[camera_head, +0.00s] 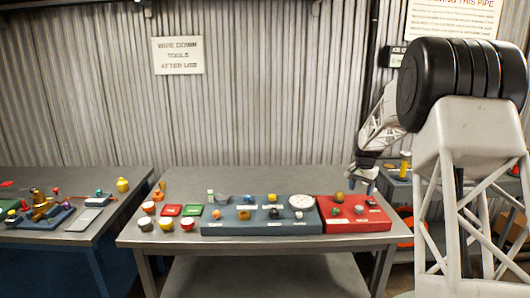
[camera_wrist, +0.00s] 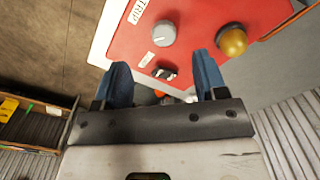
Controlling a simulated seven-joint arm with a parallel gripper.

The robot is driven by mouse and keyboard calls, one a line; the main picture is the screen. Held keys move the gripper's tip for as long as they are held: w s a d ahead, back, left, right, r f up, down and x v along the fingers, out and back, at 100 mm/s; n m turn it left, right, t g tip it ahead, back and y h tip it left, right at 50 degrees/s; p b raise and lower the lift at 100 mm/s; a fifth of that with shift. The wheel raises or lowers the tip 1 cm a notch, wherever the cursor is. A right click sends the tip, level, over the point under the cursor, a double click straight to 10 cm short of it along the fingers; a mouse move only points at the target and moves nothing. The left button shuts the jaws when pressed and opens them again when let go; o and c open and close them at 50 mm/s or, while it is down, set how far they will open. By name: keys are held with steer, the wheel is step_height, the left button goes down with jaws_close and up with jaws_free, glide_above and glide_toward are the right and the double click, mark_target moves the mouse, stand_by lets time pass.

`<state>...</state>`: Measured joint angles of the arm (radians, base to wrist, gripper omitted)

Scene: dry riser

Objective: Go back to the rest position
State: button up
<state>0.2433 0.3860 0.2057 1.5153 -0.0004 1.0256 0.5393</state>
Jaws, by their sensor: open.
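My gripper (camera_head: 366,180) is in the air above the right end of the middle table, over the red panel (camera_head: 329,227). Beyond the fingertips lies the red panel (camera_wrist: 125,45), with a grey knob (camera_wrist: 163,34), a small dark switch (camera_wrist: 165,73) and a brass-coloured dome (camera_wrist: 232,41). The fingers look clear of these parts.
A blue-grey panel (camera_head: 222,229) with a white gauge (camera_head: 301,202) sits left of the red panel. A side table (camera_head: 118,176) stands at far left. The air above the tables is open.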

steer(key=s+a+r+n, duration=0.1)
steer(key=s+a+r, duration=0.4)
steer(key=s, duration=0.5)
steer(key=s+a+r+n+t, duration=0.1)
steer(key=s+a+r+n, duration=0.1)
steer(key=s+a+r, duration=0.5)
steer(key=s+a+r+n, duration=0.1)
steer(key=s+a+r, duration=0.2)
steer(key=s, duration=0.9)
steer(key=s+a+f+n, duration=0.1)
steer(key=s+a, duration=0.1)
steer(key=s, duration=0.8)
steer(key=s+a+f+n+t, duration=0.1)
steer(key=s+a+f+n, duration=0.1)
steer(key=s, duration=0.8)
steer(key=s+a+f+n, duration=0.1)
steer(key=s+a, duration=0.1)
steer(key=s, duration=0.8)
steer(key=shift+s+a+f+n+t, duration=0.3)
steer(key=shift+s+a+f+n, duration=0.05)
steer(key=shift+a+n, duration=0.05)
